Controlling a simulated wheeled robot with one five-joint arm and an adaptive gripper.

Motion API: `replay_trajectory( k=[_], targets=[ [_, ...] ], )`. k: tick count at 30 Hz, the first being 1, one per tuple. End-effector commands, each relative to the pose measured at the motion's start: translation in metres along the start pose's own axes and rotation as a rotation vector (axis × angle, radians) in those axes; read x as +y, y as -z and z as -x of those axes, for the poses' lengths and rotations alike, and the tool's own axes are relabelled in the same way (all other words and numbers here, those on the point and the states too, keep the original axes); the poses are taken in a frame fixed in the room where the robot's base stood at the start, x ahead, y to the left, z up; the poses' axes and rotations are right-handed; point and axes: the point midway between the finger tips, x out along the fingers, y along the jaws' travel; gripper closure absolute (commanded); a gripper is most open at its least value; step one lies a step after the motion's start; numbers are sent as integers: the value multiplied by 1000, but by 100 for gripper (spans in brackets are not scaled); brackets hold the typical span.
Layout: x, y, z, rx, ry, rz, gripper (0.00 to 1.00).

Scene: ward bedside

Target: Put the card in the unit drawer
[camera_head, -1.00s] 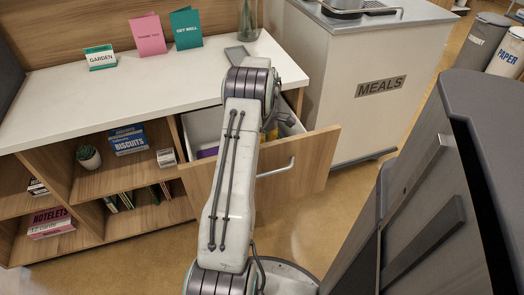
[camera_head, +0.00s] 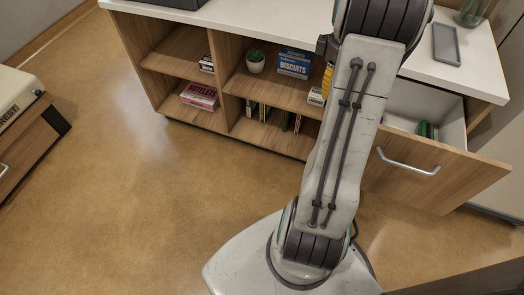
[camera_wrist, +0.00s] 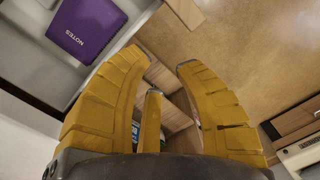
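The unit drawer (camera_head: 430,172) stands pulled open at the right of the wooden unit. A green item lies inside it in the head view. The wrist view shows a purple NOTES book (camera_wrist: 88,30) in the grey drawer interior (camera_wrist: 28,60). My gripper (camera_wrist: 160,60) has its yellow fingers spread, with nothing between them. In the head view, my arm hides most of it; a bit of yellow finger shows just left of the arm. No card shows in the present views.
The white countertop (camera_head: 285,18) holds a grey tray (camera_head: 446,44) and a glass vase (camera_head: 470,12). Shelves below hold a BISCUITS box (camera_head: 293,63), a small plant (camera_head: 255,62) and a pink box (camera_head: 198,96). The floor (camera_head: 150,190) at front left is clear. Another cabinet stands at the left edge.

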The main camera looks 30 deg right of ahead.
Motion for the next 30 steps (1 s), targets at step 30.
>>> replay_trajectory(
  k=[30],
  targets=[
    [-294, -42, 22, 240, -52, -139, 70]
  ],
)
